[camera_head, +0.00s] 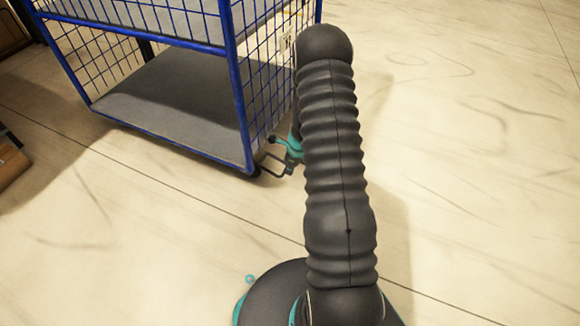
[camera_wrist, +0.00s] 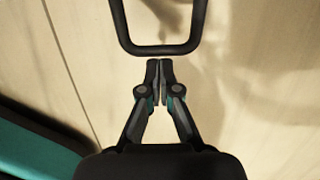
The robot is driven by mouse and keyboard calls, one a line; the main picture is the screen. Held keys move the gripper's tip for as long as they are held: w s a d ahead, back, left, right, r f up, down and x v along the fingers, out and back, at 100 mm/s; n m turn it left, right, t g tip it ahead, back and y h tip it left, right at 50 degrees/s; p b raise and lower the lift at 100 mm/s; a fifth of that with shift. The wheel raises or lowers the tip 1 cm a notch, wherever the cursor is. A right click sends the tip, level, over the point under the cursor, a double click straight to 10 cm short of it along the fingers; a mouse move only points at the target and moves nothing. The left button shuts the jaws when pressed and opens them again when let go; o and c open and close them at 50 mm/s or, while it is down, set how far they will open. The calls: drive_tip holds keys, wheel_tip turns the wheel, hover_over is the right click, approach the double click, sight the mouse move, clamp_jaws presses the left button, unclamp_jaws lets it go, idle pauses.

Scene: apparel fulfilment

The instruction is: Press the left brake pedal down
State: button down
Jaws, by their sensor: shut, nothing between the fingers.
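The brake pedal is a thin black wire loop (camera_head: 271,166) low at the near right corner of the blue cart (camera_head: 240,110). In the wrist view the loop's rounded end (camera_wrist: 158,50) is at the top centre. My gripper (camera_wrist: 160,64) is shut and empty, its fingertips just short of the loop's end bar with a narrow gap in the picture; I cannot tell the height difference. In the head view my arm hides most of the gripper; a teal part of it (camera_head: 294,150) shows beside the loop. Which side's pedal this is cannot be told.
The cart has blue mesh sides and a grey lower deck (camera_head: 165,95). A dark caster (camera_head: 256,172) sits at its near corner. The pale marble floor (camera_head: 470,150) is open to the right. A brown box-like object (camera_head: 12,163) is at the left edge.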

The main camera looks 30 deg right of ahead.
drive_tip(key=shift+f, duration=0.35)
idle(0.4)
drive_tip(key=s+d+r+p, duration=0.3)
drive_tip(key=s+d+r, duration=0.3)
drive_tip(key=r, duration=0.4)
drive_tip(key=shift+s+r+p, duration=0.15)
drive_tip(key=shift+s+p, duration=0.25)
drive_tip(key=shift+s, duration=0.3)
